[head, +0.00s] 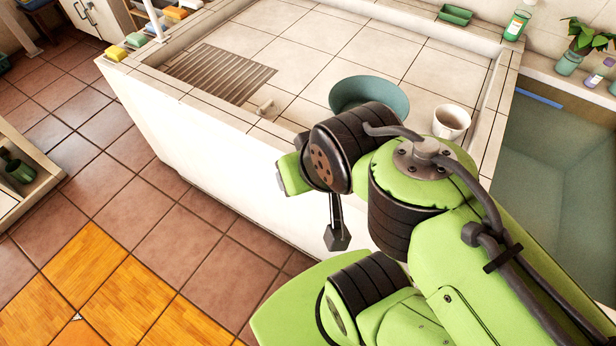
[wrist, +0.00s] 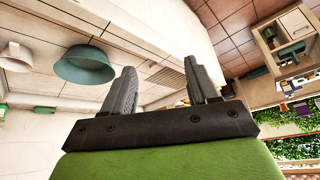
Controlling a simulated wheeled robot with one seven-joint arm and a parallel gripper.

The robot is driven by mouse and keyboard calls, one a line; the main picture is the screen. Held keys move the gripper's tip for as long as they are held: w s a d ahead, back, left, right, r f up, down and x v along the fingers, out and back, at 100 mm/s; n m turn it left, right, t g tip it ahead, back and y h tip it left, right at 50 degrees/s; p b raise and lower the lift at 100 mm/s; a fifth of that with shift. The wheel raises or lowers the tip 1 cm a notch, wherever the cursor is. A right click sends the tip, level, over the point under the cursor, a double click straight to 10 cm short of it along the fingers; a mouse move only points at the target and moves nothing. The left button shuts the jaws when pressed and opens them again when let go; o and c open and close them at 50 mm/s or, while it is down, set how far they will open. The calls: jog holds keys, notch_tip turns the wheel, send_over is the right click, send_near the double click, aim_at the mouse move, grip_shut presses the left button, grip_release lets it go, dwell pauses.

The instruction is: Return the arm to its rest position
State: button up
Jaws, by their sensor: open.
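My green arm is folded in the lower right of the head view, in front of the tiled washbasin counter (head: 300,70). My gripper (head: 337,238) hangs below the dark wrist joint, beside the counter's white front wall. In the wrist view my gripper (wrist: 163,88) shows two grey fingers well apart with nothing between them. A teal bowl (head: 370,92) stands on the counter behind the arm, partly hidden by it; it also shows in the wrist view (wrist: 84,66). A white cup (head: 451,121) stands to the right of the bowl.
Yellow and green sponges (head: 117,52) lie at the counter's left corner. A green soap dish (head: 455,14), a bottle (head: 517,24) and a potted plant (head: 588,38) are at the back right. A water-filled basin (head: 555,150) lies at right. The tiled floor (head: 150,215) at left is clear.

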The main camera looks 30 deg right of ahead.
jog(key=s, duration=0.1)
jog(key=n, duration=0.1)
jog(key=s, duration=0.1)
jog(key=shift+s+a+n, duration=0.25)
jog(key=shift+s+n, duration=0.1)
jog(key=shift+n, duration=0.05)
jog(key=shift+r+p, duration=0.35)
jog(key=shift+r, duration=0.05)
dwell(0.4)
